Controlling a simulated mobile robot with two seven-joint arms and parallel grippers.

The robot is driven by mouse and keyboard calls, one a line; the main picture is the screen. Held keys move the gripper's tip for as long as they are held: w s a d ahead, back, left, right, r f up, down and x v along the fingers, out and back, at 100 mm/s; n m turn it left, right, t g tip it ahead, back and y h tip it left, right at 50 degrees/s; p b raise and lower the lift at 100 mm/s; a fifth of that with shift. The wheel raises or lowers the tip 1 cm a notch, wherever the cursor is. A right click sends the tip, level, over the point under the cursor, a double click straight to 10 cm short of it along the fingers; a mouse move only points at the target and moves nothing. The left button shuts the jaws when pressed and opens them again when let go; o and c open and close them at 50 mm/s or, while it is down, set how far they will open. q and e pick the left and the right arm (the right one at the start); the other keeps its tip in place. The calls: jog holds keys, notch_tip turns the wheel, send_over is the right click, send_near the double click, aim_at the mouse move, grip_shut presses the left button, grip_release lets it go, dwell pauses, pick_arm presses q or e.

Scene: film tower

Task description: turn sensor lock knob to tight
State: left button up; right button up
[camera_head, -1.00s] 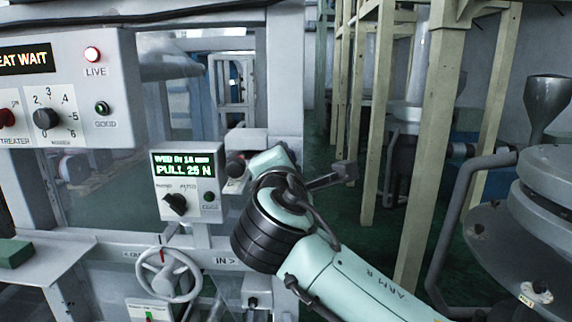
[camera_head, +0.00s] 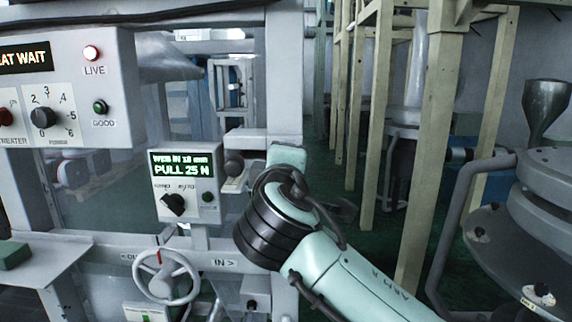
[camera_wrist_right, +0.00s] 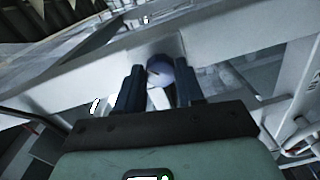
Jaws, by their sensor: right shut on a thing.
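A dark round knob (camera_head: 234,163) sits at the pale bracket right of the small display box in the head view; I take it for the sensor lock knob. In the right wrist view a round blue-grey knob (camera_wrist_right: 160,71) lies between the two dark fingers of my right gripper (camera_wrist_right: 160,85), which is shut on it. A pale beam runs behind it. My right arm comes in from the lower right in the head view, and its wrist hides the fingers there. No tight mark on the knob can be read. My left gripper is not in view.
The display box (camera_head: 187,182) reads "PULL 25 N" and carries a black selector (camera_head: 172,205). A handwheel (camera_head: 167,277) is below it. A larger control panel (camera_head: 70,85) stands at left. Pale posts and a grey round machine (camera_head: 535,220) are at right.

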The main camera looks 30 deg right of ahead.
dwell(0.5)
jog(key=o, duration=1)
jog(key=shift+o, duration=0.2)
jog(key=b+v, duration=0.1)
jog(key=v, duration=1.2)
jog(key=shift+s, duration=0.2)
